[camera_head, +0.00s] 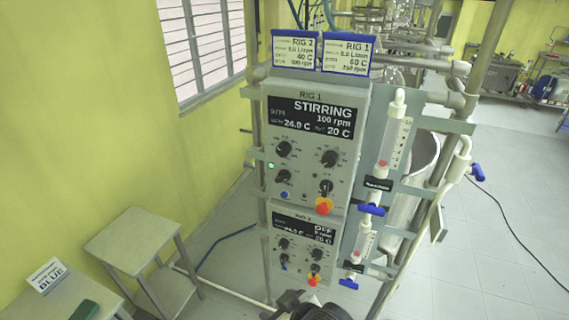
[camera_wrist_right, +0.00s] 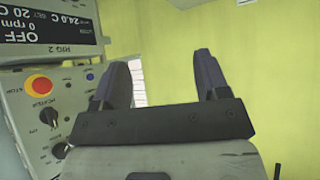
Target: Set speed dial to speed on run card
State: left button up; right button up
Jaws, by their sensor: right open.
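The upper control panel (camera_head: 305,185), marked RIG 1, shows STIRRING, 100 rpm and 24.0 C. It has several black knobs, among them an upper left knob (camera_head: 284,149) and an upper right knob (camera_head: 329,158); their labels are too small to read. Two run cards stand on top: RIG 2 (camera_head: 295,50) and RIG 1 (camera_head: 346,53), the latter seeming to read 60 C and 250 rpm. My right gripper (camera_wrist_right: 162,75) is open and empty, beside the lower RIG 2 panel (camera_wrist_right: 20,75), which appears upside down. My left gripper is out of view.
The RIG 2 panel (camera_head: 303,247) reads OFF below RIG 1. Red-yellow stop buttons (camera_head: 323,205), flow tubes (camera_head: 396,140) with blue valves (camera_head: 371,209) and metal posts crowd the rig. A stool (camera_head: 130,240) stands at left. Floor is open at right.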

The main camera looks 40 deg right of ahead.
jog(key=w+d+r+m+t+h+b, duration=0.1)
jog(key=w+d+r+m+h+b, duration=0.15)
jog(key=w, duration=0.35)
jog(key=w+d+r+m+t+h+b, duration=0.1)
jog(key=w+d+r+h+b, duration=0.15)
jog(key=w, duration=0.35)
jog(key=n+t+h, duration=0.2)
jog(key=n+h, duration=1.2)
jog(key=n, duration=1.6)
send_near(282, 153)
jog(key=p+x, duration=0.2)
jog(key=x, duration=0.6)
jog(key=shift+r, duration=0.1)
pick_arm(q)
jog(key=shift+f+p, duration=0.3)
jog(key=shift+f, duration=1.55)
pick_arm(e)
jog(key=shift+w+d+r, duration=0.25)
jog(key=shift+w+d, duration=0.1)
jog(key=shift+d, duration=0.2)
